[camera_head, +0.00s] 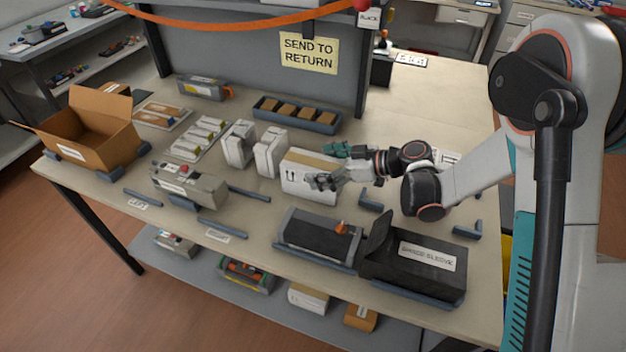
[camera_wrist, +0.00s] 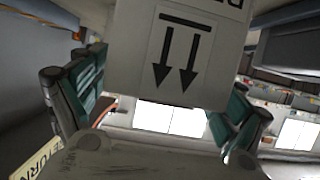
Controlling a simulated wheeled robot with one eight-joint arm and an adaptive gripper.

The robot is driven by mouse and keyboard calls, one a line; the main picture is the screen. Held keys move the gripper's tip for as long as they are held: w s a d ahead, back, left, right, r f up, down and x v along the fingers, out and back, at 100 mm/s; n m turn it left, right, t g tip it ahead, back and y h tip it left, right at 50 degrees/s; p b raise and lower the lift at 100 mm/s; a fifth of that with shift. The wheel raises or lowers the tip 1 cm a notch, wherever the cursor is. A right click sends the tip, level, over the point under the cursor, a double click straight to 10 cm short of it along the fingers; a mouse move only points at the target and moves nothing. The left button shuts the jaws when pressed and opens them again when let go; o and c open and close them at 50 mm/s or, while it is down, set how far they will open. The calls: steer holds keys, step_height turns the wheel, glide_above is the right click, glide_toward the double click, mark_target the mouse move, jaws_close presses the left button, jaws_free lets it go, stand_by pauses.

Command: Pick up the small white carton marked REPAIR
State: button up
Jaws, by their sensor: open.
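A white carton (camera_head: 298,181) with dark arrows and a tan strip on top stands on the table. In the wrist view the carton (camera_wrist: 178,50) fills the upper middle, showing two arrows and lettering cut off by the frame edge; I cannot read REPAIR. My gripper (camera_head: 328,166) is at the carton's right end, one finger by its near side and one by its far side. In the wrist view my gripper (camera_wrist: 158,100) is open, with teal fingers on both sides of the carton. Whether either finger touches it I cannot tell.
Two white cartons (camera_head: 240,143) (camera_head: 270,151) stand just left. A blue-grey tray (camera_head: 333,127) with brown blocks lies behind. A dark tray (camera_head: 316,239) and an open black box (camera_head: 412,270) stand in front. An open cardboard box (camera_head: 94,138) is far left.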

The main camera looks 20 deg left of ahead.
steer(key=shift+a+f, duration=0.1)
steer(key=shift+a, duration=0.1)
steer(key=shift+c, duration=0.2)
steer(key=c, duration=1.8)
steer(key=shift+c, duration=0.2)
steer(key=shift+r, duration=0.25)
